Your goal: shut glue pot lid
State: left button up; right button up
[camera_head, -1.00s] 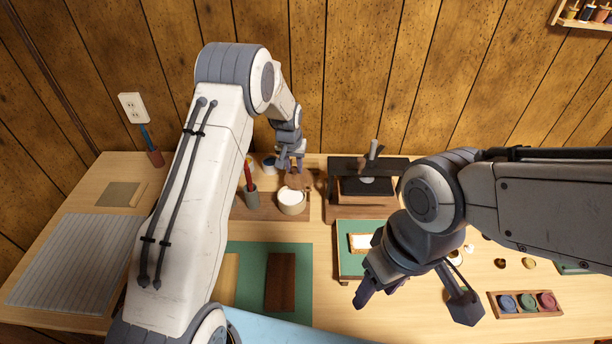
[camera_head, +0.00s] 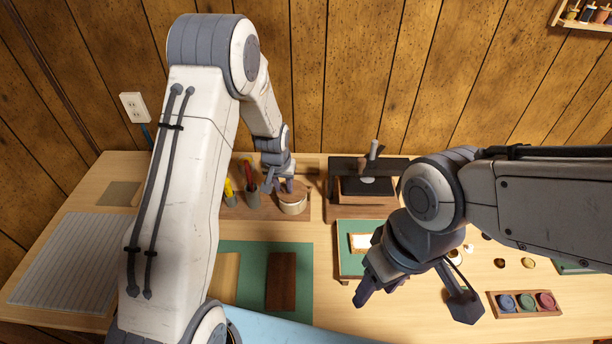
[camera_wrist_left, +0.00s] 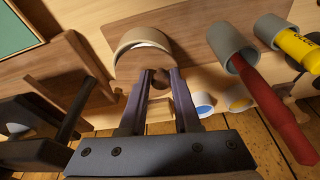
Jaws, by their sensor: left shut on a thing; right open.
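The glue pot (camera_head: 292,208) is a cream round pot on the wooden tray at the back of the bench. It also shows in the left wrist view (camera_wrist_left: 128,42). Its brown wooden lid (camera_wrist_left: 150,57) lies over most of the mouth, with a pale crescent of the pot showing past its edge. I cannot tell whether the lid sits fully flat. My left gripper (camera_head: 280,187) is at the lid, and its fingers (camera_wrist_left: 157,76) are shut on a small part of it, likely the knob. My right gripper (camera_head: 375,296) is open and empty above the bench, well away from the pot.
A green mat (camera_head: 256,262) with wooden pieces lies in front. A spool tray (camera_head: 524,303) is at front right.

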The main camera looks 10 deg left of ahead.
aim_at(286, 196)
pick_arm(q)
jog(key=shift+o, duration=0.5)
jog(key=shift+s+d, duration=0.4)
jog(key=shift+d, duration=0.1)
jog(key=o, duration=0.7)
jog(key=shift+r, duration=0.25)
jog(key=p+v, duration=0.1)
jog(key=v, duration=0.1)
jog(key=w+p+v, duration=0.1)
jog(key=p+v, duration=0.3)
jog(key=shift+w+a+r, duration=0.1)
jog(key=shift+w+r, duration=0.1)
jog(key=shift+r, duration=0.15)
